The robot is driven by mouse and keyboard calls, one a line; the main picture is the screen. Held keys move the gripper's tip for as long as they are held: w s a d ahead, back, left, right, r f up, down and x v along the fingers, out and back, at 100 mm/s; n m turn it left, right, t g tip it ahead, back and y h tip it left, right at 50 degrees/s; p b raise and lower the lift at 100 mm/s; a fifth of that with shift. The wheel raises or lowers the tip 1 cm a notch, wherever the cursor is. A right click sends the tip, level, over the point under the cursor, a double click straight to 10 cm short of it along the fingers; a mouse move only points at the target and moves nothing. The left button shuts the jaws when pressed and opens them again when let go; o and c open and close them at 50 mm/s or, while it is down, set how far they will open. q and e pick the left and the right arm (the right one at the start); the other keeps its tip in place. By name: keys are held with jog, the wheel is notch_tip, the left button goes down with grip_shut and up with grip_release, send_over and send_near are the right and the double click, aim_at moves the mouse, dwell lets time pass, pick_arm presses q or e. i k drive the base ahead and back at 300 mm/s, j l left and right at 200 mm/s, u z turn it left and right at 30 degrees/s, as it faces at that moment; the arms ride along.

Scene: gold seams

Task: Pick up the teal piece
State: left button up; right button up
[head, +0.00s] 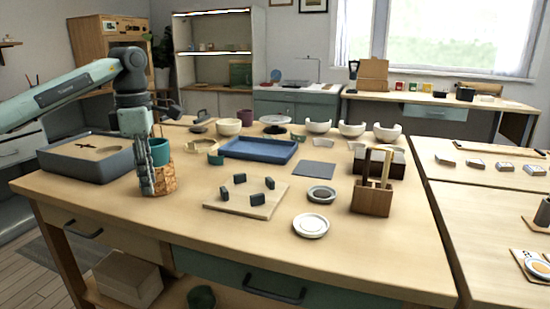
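A teal, cup-like piece (160,151) shows just to the right of my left gripper, at the left part of the table. It appears directly above a tan, patterned round holder (163,181); I cannot tell whether it sits in it or behind it. My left gripper (147,188) points down, its fingers overlapping the left side of the holder in the picture. The fingers are seen edge-on, so their gap, and any contact with the teal piece, cannot be made out. My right gripper is not in view.
A grey box (62,165) stands close on the left. A blue tray (232,154) and a pale board with dark pegs (214,207) lie to the right. Cream bowls (318,127) line the back. A wooden tool holder (371,200) stands right. The table's front is clear.

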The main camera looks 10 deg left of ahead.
aim_at(215, 160)
jog(key=j+z, duration=0.35)
jog(key=i+j+z, duration=0.1)
jog(key=j+z, duration=0.45)
jog(key=z, duration=0.15)
jog(key=j+z, duration=0.1)
jog(key=j, duration=0.45)
jog(key=k+j+z, duration=0.1)
jog(key=j, duration=0.4)
jog(key=k+j+z, duration=0.1)
jog(key=j, duration=0.4)
